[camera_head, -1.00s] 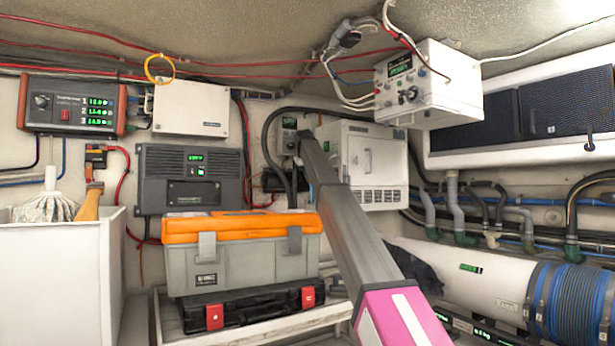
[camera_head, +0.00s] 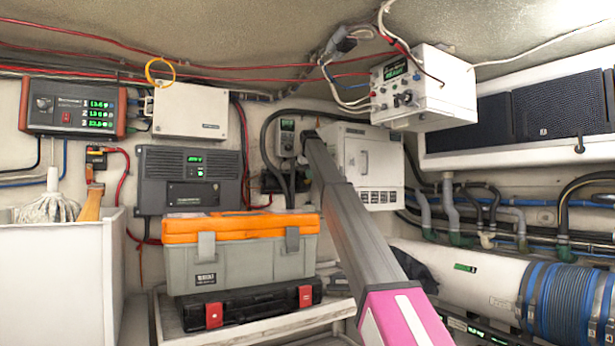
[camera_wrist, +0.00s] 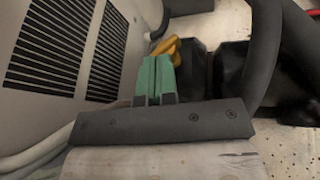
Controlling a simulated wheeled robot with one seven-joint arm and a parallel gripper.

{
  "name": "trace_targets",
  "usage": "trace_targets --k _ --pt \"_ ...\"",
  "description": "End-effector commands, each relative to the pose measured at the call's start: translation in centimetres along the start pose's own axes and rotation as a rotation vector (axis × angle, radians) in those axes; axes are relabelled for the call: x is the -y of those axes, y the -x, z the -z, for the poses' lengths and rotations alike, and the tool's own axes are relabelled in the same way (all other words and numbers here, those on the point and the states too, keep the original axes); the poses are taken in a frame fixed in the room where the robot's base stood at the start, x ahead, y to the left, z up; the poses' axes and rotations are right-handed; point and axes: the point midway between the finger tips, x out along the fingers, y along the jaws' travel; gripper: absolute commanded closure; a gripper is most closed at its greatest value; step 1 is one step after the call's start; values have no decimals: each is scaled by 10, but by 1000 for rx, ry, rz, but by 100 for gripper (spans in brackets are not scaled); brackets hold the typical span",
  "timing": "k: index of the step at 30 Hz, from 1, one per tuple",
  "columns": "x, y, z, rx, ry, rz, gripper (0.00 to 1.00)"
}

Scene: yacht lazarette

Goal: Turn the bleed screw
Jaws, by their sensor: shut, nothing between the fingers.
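My gripper (camera_wrist: 155,80) shows in the wrist view as two green fingers side by side, shut with nothing between them. Just beyond the fingertips is a small yellow-orange part (camera_wrist: 168,47), possibly the bleed screw; I cannot tell for sure, nor whether the fingers touch it. In the head view my arm reaches up to the back wall, beside a white vented cabinet (camera_head: 366,158). The fingers and the yellow part are hidden there by my arm.
Black blocks (camera_wrist: 200,68) and a thick dark hose (camera_wrist: 264,50) lie close right of my fingers; a vented panel (camera_wrist: 62,50) is at left. In the head view, an orange-topped toolbox (camera_head: 240,255) stands left of my arm and a white cylinder (camera_head: 460,270) right.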

Motion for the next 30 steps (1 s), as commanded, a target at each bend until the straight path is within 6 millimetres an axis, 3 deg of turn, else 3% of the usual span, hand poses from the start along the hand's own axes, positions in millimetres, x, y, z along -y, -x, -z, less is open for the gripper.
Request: trace_targets --k 24,30 --pt "-22 -14 0 0 1 0 100" --pt "-26 -17 0 26 -49 117 100"
